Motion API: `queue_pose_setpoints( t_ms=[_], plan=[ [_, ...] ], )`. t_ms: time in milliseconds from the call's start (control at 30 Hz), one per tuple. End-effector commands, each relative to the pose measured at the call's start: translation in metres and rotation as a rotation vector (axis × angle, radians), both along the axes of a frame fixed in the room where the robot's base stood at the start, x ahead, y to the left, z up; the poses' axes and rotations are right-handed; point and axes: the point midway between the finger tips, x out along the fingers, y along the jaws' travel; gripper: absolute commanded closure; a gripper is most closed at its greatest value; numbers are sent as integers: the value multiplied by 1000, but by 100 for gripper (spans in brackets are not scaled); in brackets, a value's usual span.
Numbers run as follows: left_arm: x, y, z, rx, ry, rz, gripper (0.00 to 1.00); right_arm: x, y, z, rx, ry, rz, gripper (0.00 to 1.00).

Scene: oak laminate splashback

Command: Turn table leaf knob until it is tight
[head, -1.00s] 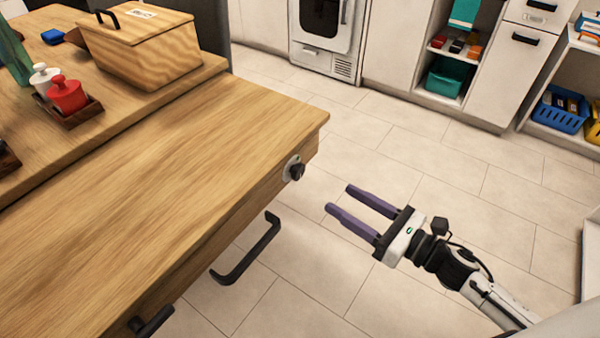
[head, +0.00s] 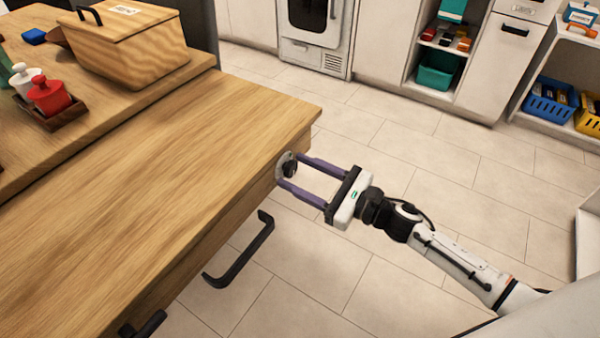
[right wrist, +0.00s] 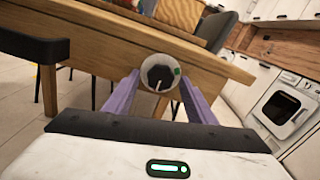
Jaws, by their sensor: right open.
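The table leaf (head: 190,150) is a wooden slab with a dark knob (head: 289,166) on a pale round plate at its edge. In the right wrist view the knob (right wrist: 159,75) shows a white pointer line and a green mark on the plate to its right. My right gripper (head: 292,171) is open, with its purple fingers on either side of the knob. In the right wrist view the fingers (right wrist: 159,95) frame the knob, with gaps between them and it. I cannot tell whether a finger touches the plate. My left gripper is not in view.
A black handle (head: 240,252) sticks out below the leaf, near the right gripper. A wooden box (head: 130,50) and a rack with red and white jars (head: 48,95) stand on the tabletop. The tiled floor (head: 430,170) right of the table is clear.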

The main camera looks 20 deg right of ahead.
Motion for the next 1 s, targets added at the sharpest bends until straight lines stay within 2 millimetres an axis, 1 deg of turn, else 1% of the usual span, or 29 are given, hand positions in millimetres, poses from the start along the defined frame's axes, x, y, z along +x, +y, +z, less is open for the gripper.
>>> queue_pose_setpoints(
  t_ms=[233,267,400,500,767,1000],
  plan=[
    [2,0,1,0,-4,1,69,1,1,0,1,1,0,49],
    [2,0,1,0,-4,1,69,1,1,0,1,0,-1,52],
    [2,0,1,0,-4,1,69,1,0,0,1,0,-1,76],
    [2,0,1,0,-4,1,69,1,0,0,1,0,-1,90],
    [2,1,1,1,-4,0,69,0,0,0,22,17,-1,90],
    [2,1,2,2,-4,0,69,0,0,0,118,92,-1,90]
  ],
)
